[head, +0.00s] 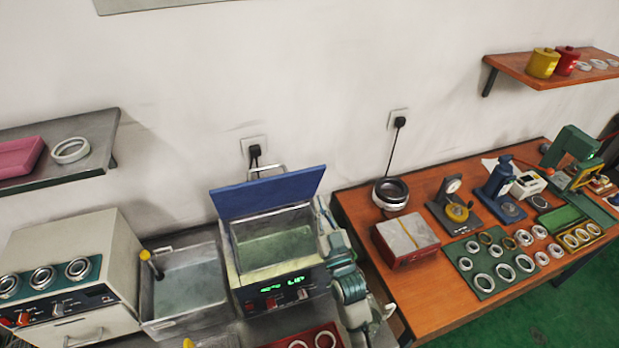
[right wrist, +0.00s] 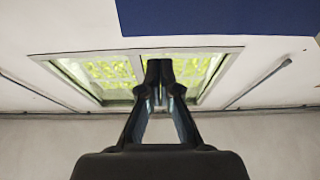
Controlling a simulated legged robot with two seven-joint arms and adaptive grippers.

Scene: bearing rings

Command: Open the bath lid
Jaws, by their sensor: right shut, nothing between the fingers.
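The bath (head: 275,250) is a box with a green digital display on its front and greenish liquid inside. Its blue lid (head: 268,192) stands raised at the back edge, tilted up, with the opening uncovered. A metal handle shows just above the lid's top edge. My right gripper (head: 322,207) is at the right side of the bath, close to the lid's right end; whether it touches is unclear. In the right wrist view the fingers (right wrist: 160,75) are together and empty, with a blue panel, probably the lid, at the top. My left gripper is not in view.
An open metal basin (head: 185,285) with a yellow-topped tool stands left of the bath, beside a cream control box (head: 75,262). A red tray (head: 310,338) with rings lies in front. The wooden table (head: 430,295) at right carries a red box, tools and several rings.

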